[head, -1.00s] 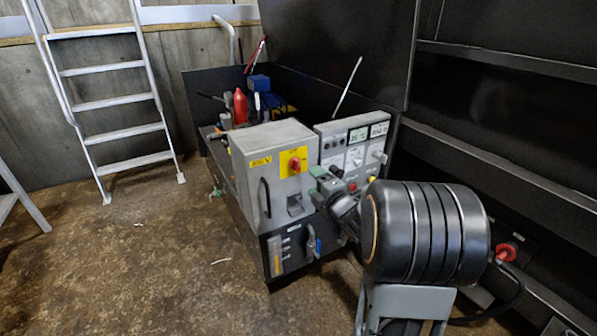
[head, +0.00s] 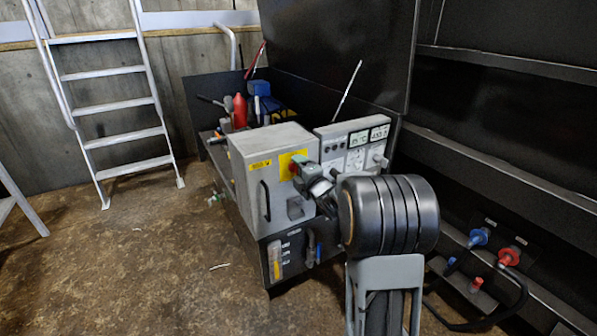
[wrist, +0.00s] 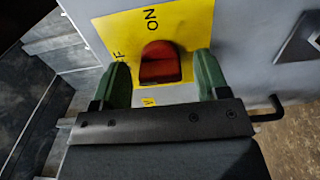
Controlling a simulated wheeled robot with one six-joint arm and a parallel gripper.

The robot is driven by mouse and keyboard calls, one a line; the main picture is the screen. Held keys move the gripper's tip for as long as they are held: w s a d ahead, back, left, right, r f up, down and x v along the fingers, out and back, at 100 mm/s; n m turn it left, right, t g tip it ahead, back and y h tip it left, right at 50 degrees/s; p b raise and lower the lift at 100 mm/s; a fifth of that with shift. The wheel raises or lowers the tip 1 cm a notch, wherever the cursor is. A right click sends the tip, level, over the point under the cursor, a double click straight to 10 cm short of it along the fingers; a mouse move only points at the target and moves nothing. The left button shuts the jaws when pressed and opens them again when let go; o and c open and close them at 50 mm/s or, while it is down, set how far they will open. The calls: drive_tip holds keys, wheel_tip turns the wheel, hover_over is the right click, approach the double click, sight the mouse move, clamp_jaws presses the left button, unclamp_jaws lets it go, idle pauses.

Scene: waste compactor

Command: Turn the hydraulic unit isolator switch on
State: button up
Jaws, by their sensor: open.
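The isolator switch is a red knob (wrist: 160,63) on a yellow plate (wrist: 188,28) marked ON, with part of another word ending in F to its left. In the head view the knob (head: 293,168) is partly hidden by my gripper (head: 307,175), and the yellow plate (head: 285,161) shows beside it on the grey cabinet (head: 246,190). In the wrist view my gripper (wrist: 162,78) is open, its green fingers on either side of the knob. I see gaps between fingers and knob there; depth is hard to judge. Which mark the knob points to is unclear.
A control panel (head: 350,148) with displays and knobs stands right of the cabinet. A black handle (head: 264,200) is on the cabinet front. A ladder (head: 118,105) leans at the left. Blue (head: 478,237) and red (head: 508,257) couplings sit lower right. The floor at left is mostly clear.

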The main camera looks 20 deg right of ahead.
drive_tip(key=c, duration=0.9)
drive_tip(key=m, duration=0.4)
drive_tip(key=m+p, duration=0.1)
drive_tip(key=m, duration=0.3)
drive_tip(key=shift+m, duration=0.3)
drive_tip(key=m+p, duration=0.1)
drive_tip(key=m, duration=0.4)
drive_tip(key=shift+r+p, duration=0.1)
drive_tip(key=shift+p, duration=0.25)
drive_tip(key=shift+m+p, duration=0.7)
drive_tip(key=shift+m, duration=1.3)
